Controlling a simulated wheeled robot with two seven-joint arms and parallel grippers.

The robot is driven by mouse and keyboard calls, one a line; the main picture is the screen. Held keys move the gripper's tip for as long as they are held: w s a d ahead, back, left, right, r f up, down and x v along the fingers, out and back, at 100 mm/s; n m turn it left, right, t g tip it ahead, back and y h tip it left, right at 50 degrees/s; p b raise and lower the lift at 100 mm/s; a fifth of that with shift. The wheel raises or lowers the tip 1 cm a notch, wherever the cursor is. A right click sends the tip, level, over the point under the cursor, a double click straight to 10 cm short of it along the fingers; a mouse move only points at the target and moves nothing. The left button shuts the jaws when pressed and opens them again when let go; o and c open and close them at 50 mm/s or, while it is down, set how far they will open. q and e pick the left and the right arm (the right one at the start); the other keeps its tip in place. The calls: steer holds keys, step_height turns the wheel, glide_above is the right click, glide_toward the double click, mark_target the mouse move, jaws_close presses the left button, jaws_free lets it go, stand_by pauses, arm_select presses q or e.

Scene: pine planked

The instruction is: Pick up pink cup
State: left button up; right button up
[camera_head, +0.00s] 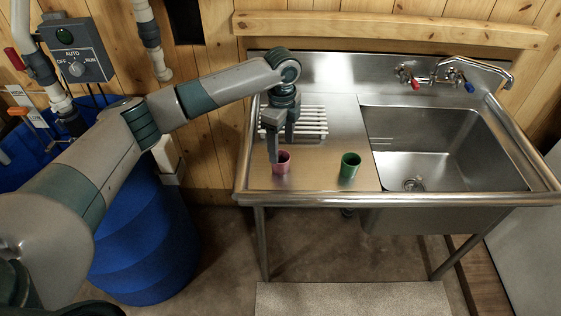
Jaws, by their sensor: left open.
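A small pink cup (282,163) stands upright on the steel drainboard, near its front left edge. My left gripper (281,150) points down from above, with its fingers at the cup's left and rear side. It is open, and one finger overlaps the cup's rim in the picture. I cannot tell whether the finger touches the cup or is inside it. My right gripper is out of view.
A green cup (350,165) stands to the right on the same drainboard (318,178). A white slatted rack (311,122) lies behind. The deep sink basin (425,150) with a faucet (440,76) is at right. A blue barrel (145,240) stands at left.

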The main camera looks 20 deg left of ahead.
mark_target(280, 158)
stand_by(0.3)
arm_select(q)
steer(key=shift+s+f+p, duration=0.15)
steer(key=shift+f+p, duration=0.3)
steer(key=f, duration=0.1)
steer(key=f+p, duration=0.1)
steer(key=f, duration=0.1)
steer(key=shift+s, duration=0.25)
steer(key=shift+f+p, duration=0.35)
steer(key=shift+f, duration=0.35)
steer(key=c, duration=1.1)
